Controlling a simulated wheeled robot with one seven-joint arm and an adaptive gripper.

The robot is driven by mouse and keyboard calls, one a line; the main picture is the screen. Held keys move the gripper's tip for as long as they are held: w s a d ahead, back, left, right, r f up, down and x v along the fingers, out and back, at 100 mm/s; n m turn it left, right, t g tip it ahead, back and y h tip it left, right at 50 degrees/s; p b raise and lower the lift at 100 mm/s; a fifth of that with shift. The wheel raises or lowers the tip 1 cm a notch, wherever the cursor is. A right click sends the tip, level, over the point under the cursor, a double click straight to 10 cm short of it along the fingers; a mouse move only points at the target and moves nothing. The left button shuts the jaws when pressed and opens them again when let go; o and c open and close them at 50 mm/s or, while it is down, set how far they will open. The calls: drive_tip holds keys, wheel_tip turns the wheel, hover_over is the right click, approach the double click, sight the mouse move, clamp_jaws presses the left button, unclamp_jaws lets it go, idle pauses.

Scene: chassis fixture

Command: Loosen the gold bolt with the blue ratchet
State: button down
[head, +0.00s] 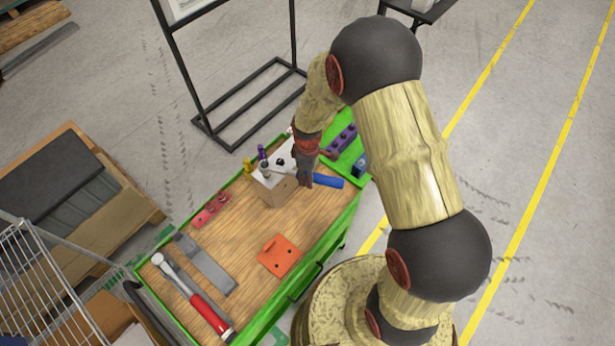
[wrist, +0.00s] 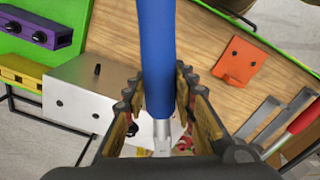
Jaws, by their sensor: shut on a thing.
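The blue ratchet (head: 328,182) is in my gripper (head: 305,183), its blue handle sticking out to the right in the head view. In the wrist view the handle (wrist: 157,50) runs up from between the fingers, with its silver shank below. My gripper is shut on the ratchet beside the metal fixture block (head: 275,190). I cannot make out the gold bolt in the wrist view.
A purple block (head: 341,141) sits on green at the far right end. Bare wood lies in front of the fixture.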

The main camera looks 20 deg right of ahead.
drive_tip(key=shift+w, duration=0.1)
drive_tip(key=shift+w+d+n+b, duration=0.35)
drive_tip(key=shift+w+d+n, duration=0.05)
drive_tip(key=shift+w+n, duration=0.45)
drive_tip(key=shift+r+p, duration=0.65)
drive_tip(key=shift+r, duration=0.45)
idle(0.7)
wheel_tip(320, 180, up, 5)
drive_tip(key=p, duration=0.2)
drive_tip(key=shift+f+p, duration=0.1)
drive_tip(key=shift+p, duration=0.25)
idle(0.4)
